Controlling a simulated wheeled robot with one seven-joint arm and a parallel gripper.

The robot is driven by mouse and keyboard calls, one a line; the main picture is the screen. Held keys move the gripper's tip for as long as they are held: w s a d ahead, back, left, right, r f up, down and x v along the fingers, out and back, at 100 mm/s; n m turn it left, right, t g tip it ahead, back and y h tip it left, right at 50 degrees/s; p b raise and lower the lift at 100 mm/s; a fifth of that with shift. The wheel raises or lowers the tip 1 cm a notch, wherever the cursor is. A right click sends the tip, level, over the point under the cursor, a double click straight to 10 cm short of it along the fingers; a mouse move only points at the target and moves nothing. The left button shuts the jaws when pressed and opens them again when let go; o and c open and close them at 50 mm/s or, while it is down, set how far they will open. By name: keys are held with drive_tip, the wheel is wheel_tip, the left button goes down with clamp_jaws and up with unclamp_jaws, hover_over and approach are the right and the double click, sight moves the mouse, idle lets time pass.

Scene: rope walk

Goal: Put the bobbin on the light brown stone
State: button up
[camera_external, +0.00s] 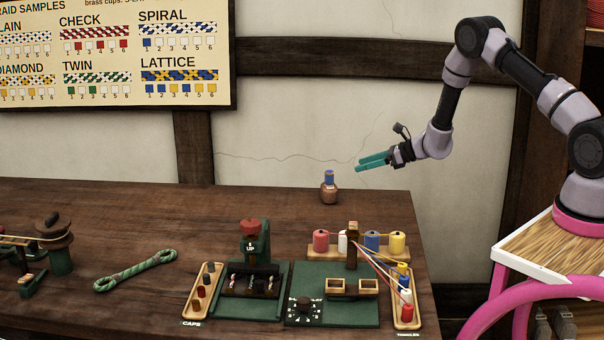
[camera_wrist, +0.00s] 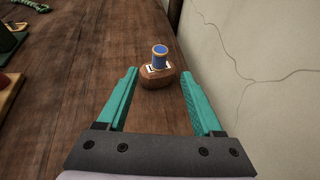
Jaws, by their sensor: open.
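A blue bobbin (camera_external: 329,177) with pale ends stands upright on top of a light brown stone (camera_external: 329,193) near the back edge of the table. In the wrist view the bobbin (camera_wrist: 160,57) rests on the stone (camera_wrist: 158,78), with a small white label beside or under it. My gripper (camera_external: 358,165) is open and empty, above the table and to the right of the stone. In the wrist view its teal fingers (camera_wrist: 160,85) are spread apart, with the stone beyond them and the bobbin touching neither finger.
A board with coloured spools (camera_external: 321,240) stands in front of the stone, beside a green braiding station (camera_external: 300,300). A tray of caps (camera_external: 203,292) and a braided rope (camera_external: 135,271) lie left. The wall rises close behind the table. Table around the stone is clear.

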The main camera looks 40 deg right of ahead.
drive_tip(key=s+a+r+n+g+y, duration=0.1)
drive_tip(key=s+a+r+n+g, duration=0.2)
drive_tip(key=s+r, duration=0.5)
drive_tip(key=s+a+r+n+y, duration=0.1)
drive_tip(key=s+a+r+n, duration=0.3)
drive_tip(key=r, duration=0.7)
drive_tip(key=s+a+r+n+g+y, duration=0.1)
drive_tip(key=s+a+r+n+g, duration=0.3)
drive_tip(key=r, duration=0.6)
drive_tip(key=s+d+r+n+h, duration=0.15)
drive_tip(key=s+r+n, duration=0.25)
drive_tip(key=s, duration=0.4)
drive_tip(key=s+r+n+h, duration=0.2)
drive_tip(key=s+r+n, duration=0.2)
drive_tip(key=s, duration=0.4)
drive_tip(key=s+d+r+n+t+h, duration=0.1)
drive_tip(key=s+d+n+h, duration=0.1)
drive_tip(key=s, duration=0.6)
drive_tip(key=s+d+r+n+t+h, duration=0.1)
drive_tip(key=s+d+n+t+h, duration=0.1)
drive_tip(key=s, duration=0.6)
drive_tip(key=shift+d+n+h, duration=0.45)
drive_tip(key=shift+d+n, duration=0.55)
drive_tip(key=shift+d, duration=0.2)
drive_tip(key=shift+r, duration=0.1)
